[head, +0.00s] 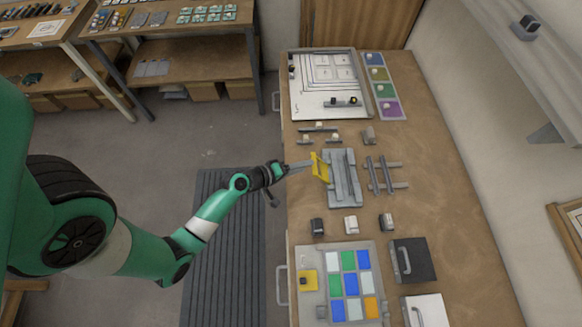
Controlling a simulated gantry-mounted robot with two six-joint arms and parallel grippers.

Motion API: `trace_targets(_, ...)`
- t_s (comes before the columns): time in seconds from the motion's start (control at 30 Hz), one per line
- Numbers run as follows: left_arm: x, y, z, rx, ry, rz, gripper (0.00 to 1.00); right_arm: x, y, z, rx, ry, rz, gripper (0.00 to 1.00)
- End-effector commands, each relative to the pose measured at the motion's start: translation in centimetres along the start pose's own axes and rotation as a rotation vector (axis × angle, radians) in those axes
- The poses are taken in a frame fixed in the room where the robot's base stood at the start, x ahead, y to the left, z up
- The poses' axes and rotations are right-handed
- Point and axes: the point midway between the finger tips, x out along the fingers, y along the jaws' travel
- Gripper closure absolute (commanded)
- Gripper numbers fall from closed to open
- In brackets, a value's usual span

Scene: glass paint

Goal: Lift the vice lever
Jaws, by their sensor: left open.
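The grey vice (343,178) sits on the middle of the wooden workbench. Its yellow lever (321,168) stands at its left side, tilted up from the bench. My left gripper (306,165) reaches in from the left with its fingers close to the yellow lever. It is open. I cannot tell whether the fingers touch the lever. My right gripper is not in view.
A grey rack (385,175) stands right of the vice. A panel of coloured glass tiles (350,284) and a dark box with a handle (413,260) are nearer. A white board (325,85) lies behind.

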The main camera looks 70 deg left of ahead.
Motion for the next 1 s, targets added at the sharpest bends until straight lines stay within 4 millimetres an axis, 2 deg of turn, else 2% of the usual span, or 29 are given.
trace_targets(0.03,-1.4,0.0,-0.1,-0.002,0.005,-0.002,0.48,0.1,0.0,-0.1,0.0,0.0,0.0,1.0)
trace_targets(0.1,-3.0,-0.1,-0.1,-0.003,0.004,-0.002,0.48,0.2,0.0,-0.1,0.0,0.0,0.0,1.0)
trace_targets(0.3,-5.7,0.0,-0.1,0.0,0.002,0.0,0.48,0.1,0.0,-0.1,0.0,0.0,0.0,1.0)
trace_targets(0.9,-6.0,0.0,0.0,0.001,-0.001,0.0,0.48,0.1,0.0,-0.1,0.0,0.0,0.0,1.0)
trace_targets(1.0,-5.9,0.9,0.6,0.014,-0.022,0.007,0.48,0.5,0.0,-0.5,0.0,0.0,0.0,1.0)
